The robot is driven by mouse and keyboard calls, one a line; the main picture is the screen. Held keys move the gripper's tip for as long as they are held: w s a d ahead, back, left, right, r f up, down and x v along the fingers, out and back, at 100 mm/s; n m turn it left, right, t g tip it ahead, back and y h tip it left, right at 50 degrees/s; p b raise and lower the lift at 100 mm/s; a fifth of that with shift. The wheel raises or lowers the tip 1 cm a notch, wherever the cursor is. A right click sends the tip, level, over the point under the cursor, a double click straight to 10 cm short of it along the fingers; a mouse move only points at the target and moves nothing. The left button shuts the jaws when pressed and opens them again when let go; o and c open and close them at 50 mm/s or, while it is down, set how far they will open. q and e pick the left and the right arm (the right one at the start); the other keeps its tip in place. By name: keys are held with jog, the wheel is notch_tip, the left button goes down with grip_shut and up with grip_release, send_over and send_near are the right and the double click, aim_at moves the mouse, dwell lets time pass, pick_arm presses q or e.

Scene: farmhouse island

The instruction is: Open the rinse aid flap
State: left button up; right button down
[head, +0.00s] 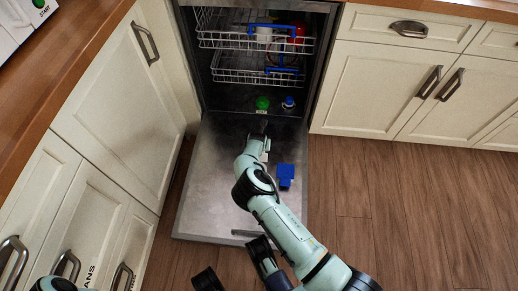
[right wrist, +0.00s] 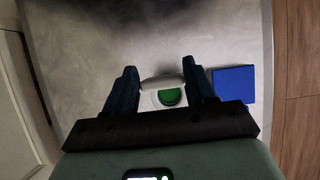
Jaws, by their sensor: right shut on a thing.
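The dishwasher door (head: 206,186) lies folded down, inner face up; its metal surface also shows in the right wrist view (right wrist: 90,60). My right gripper (head: 261,134) is low over this face. In the right wrist view its dark fingers (right wrist: 161,80) are on either side of a small pale flap (right wrist: 161,82) and shut on it. A green disc (right wrist: 170,97) in a white surround sits beside the flap, partly covered. A blue square lid (head: 285,173) is right of the gripper, also in the right wrist view (right wrist: 233,84). My left gripper (head: 236,266) appears open and empty at the bottom edge.
Two wire racks (head: 250,40) are inside the dishwasher. A green-topped item (head: 262,103) and a blue-topped item (head: 288,102) stand near the tub opening. Cream cabinets (head: 120,110) flank both sides. Wooden floor (head: 400,205) is clear at the right.

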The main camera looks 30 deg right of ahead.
jog(key=shift+w+d+r+g+y, duration=0.1)
jog(key=shift+w+d+g+y, duration=0.2)
jog(key=shift+w+d+g, duration=0.25)
pick_arm(q)
jog(key=shift+w, duration=0.1)
pick_arm(e)
jog(key=shift+w+a, duration=0.1)
jog(key=shift+a, duration=0.05)
jog(key=shift+c, duration=1.8)
grip_release()
pick_arm(q)
jog(key=w+d+r+t+p, duration=0.1)
jog(key=w+r+t+p, duration=0.3)
jog(key=w, duration=0.8)
notch_tip(320, 180, up, 5)
jog(key=shift+d+f+m+p, duration=0.15)
jog(key=shift+d+m+p, duration=0.25)
jog(key=shift+p, duration=0.7)
pick_arm(e)
jog(key=v, duration=1.3)
jog(key=shift+s, duration=0.25)
